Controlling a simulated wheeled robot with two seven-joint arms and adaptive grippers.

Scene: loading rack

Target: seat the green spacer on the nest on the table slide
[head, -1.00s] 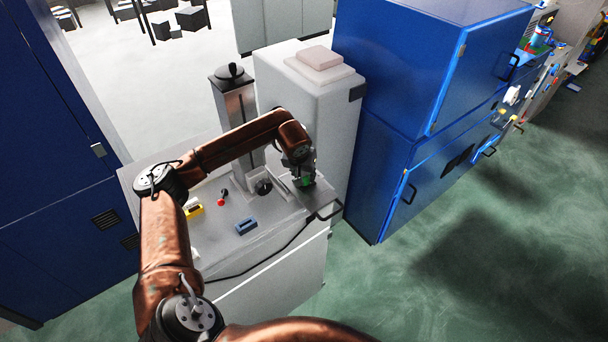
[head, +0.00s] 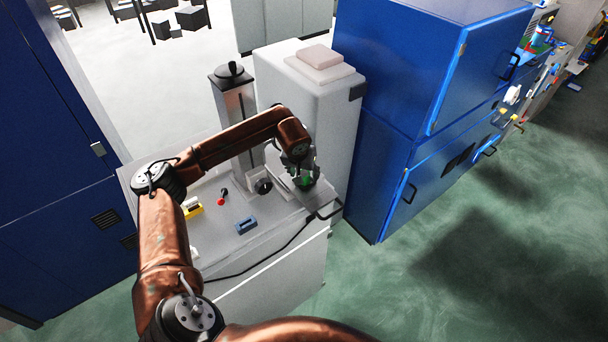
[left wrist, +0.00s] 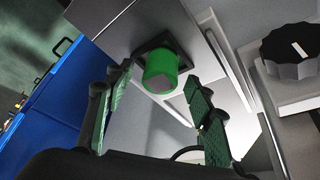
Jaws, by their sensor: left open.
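The green spacer (left wrist: 160,72) stands on the dark square nest (left wrist: 174,42) on the table slide (left wrist: 110,22) in the left wrist view. It looks roughly upright; its lower edge against the nest is partly hidden, so I cannot tell how fully it sits. In the head view the spacer (head: 305,182) is a small green patch under my left gripper (head: 304,177). The left gripper's fingers (left wrist: 158,78) are spread, one on each side of the spacer, with visible gaps. My right gripper is not in view.
A black knob (left wrist: 292,50) is beside the slide. A blue block (head: 246,226), a yellow holder (head: 193,210) and a red-tipped part (head: 222,198) are on the grey table. A grey column (head: 236,115) and a white cabinet (head: 315,115) stand behind.

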